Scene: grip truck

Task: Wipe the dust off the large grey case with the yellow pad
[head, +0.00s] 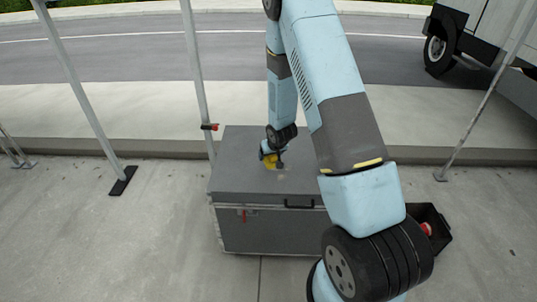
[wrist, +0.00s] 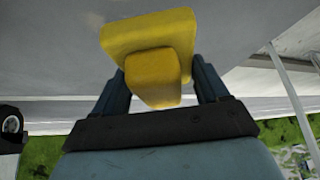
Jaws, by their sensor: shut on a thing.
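The large grey case (head: 240,175) stands on the pavement in the middle of the head view, its lid closed and its latch and handle side facing me. A small pale patch shows on its lid near the pad; I cannot tell whether it is dust. My gripper (wrist: 152,82) is shut on the yellow pad (wrist: 148,33), gripping its block-shaped back. In the head view the pad (head: 271,161) is at the lid's top surface, around its middle. In the wrist view the pad's flat face is toward the grey surface; I cannot tell if it touches. My arm hides part of the lid's right side.
A black open bin (head: 437,232) with something red in it stands right of the case, partly behind my arm. Metal poles (head: 196,75) rise behind the case and at both sides. A kerb and road lie beyond, with a truck (head: 480,40) at the upper right.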

